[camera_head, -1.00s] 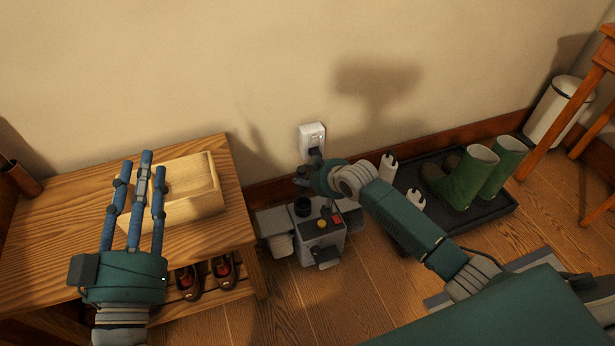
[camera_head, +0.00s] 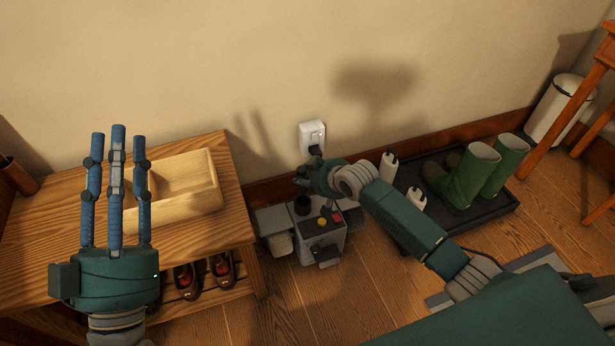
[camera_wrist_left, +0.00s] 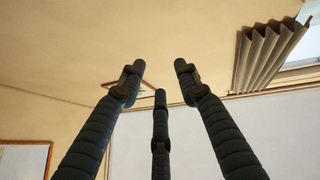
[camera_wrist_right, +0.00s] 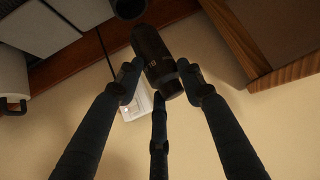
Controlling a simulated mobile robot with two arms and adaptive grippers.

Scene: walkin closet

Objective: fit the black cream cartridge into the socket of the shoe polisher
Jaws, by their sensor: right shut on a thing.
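The shoe polisher (camera_head: 325,246), a grey box with a yellow and a red button, stands on the floor by the wall. Its dark round socket (camera_head: 303,204) is on top at the back left. My right gripper (camera_head: 304,180) is just above the socket. The right wrist view shows it shut on the black cartridge (camera_wrist_right: 155,55), held between the fingertips. A dark round part (camera_wrist_right: 128,7) lies just beyond the cartridge's far end; I cannot tell whether they touch. My left gripper (camera_head: 118,140) is open and empty, fingers up, in front of the bench.
A wooden bench (camera_head: 60,230) with an open wooden box (camera_head: 205,205) stands left, shoes below. A plugged wall outlet (camera_head: 312,135) is behind the polisher. White bottles (camera_head: 388,165) and green boots (camera_head: 470,178) are right, on or by a black tray (camera_head: 490,212).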

